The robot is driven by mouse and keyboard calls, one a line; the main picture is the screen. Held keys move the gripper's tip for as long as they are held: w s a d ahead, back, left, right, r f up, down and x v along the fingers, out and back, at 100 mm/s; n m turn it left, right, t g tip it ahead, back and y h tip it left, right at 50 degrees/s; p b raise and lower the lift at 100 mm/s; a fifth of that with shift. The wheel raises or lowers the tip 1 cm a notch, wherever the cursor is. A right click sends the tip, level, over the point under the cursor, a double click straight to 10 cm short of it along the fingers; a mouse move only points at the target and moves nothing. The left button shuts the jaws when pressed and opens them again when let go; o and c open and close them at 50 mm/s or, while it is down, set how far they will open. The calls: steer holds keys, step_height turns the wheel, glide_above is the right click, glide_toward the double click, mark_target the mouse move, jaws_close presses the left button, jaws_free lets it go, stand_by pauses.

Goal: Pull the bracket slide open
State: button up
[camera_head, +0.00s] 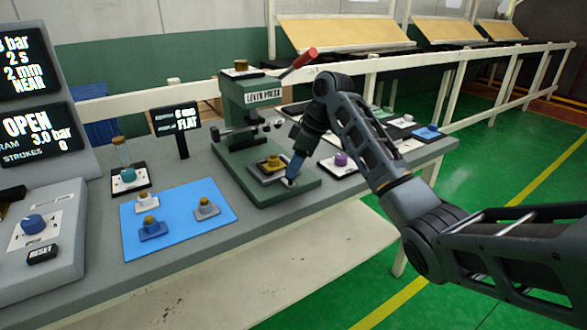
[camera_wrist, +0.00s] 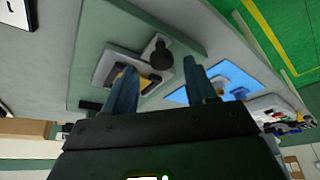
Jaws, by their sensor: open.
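The bracket slide (camera_head: 268,169) is a grey plate with a dark middle and a brass-coloured part on it, set on the green base of the lever press (camera_head: 244,115). The slide also shows in the wrist view (camera_wrist: 106,66), where a dark round knob (camera_wrist: 160,58) stands at its near end. My gripper (camera_head: 293,170) points down at the front of the slide. In the wrist view, my gripper (camera_wrist: 160,72) is open, with one blue finger on each side of the knob's line. The knob is just beyond the fingertips; contact cannot be told. One finger covers part of the slide.
A blue mat (camera_head: 180,235) with several small brackets lies left of the press. A sign stand (camera_head: 182,145) stands behind it. A console (camera_head: 70,235) with a blue knob is at the far left. A purple-knobbed plate (camera_head: 338,164) lies right of my gripper.

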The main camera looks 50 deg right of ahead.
steer(key=v, duration=0.5)
steer(key=shift+s+r, duration=0.15)
steer(key=shift+r, duration=0.15)
